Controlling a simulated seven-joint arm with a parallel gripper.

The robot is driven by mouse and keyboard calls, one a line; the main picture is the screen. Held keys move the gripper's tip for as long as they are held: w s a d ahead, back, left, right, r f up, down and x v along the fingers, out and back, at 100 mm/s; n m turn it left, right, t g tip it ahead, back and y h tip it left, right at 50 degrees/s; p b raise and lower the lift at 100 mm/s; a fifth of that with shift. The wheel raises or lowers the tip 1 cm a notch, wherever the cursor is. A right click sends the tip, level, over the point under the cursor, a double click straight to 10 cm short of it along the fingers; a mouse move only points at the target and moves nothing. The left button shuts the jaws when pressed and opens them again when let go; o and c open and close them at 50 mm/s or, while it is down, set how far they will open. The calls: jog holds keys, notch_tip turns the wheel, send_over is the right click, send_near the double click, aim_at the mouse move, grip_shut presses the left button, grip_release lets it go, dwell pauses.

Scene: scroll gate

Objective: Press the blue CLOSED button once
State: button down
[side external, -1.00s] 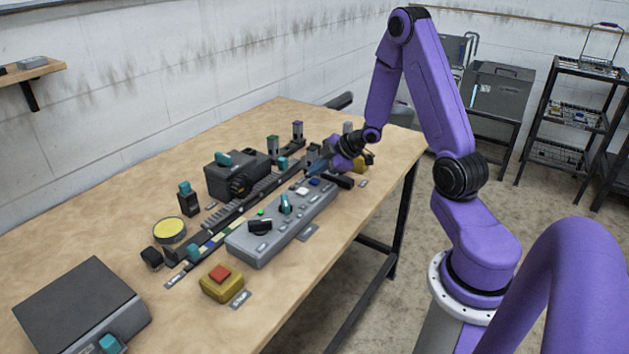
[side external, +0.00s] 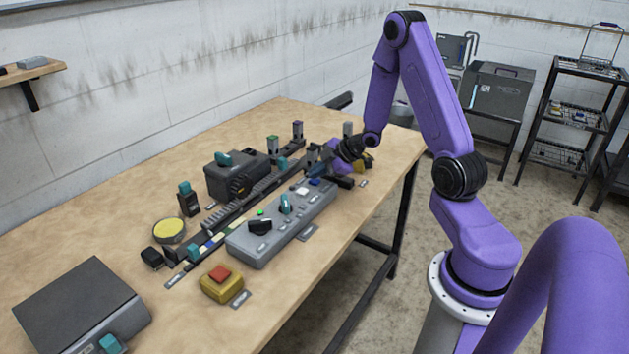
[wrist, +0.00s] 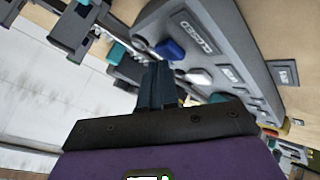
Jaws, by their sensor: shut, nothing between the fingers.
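The blue button (wrist: 170,49) sits on the grey control panel (wrist: 232,45), beside a plate reading CLOSED (wrist: 193,32). In the side view the blue button (side external: 315,182) is at the far right end of the panel (side external: 250,246). My gripper (wrist: 157,66) is shut and empty, its fingertips close beside the blue button in the wrist view. I cannot tell whether they touch it. In the side view my gripper (side external: 323,170) hangs low over that end of the panel, its fingertips partly hard to make out against dark parts.
A white button (side external: 302,191), a teal knob (side external: 285,204) and a black knob (side external: 260,227) share the panel. A red button on a yellow box (side external: 221,284) stands in front. A dark rail with a motor box (side external: 232,178) runs behind. Bare tabletop lies front right.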

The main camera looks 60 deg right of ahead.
aim_at(317, 181)
jog(key=shift+f, duration=0.35)
dwell(0.4)
jog(key=shift+r, duration=3.45)
jog(key=shift+a, duration=0.1)
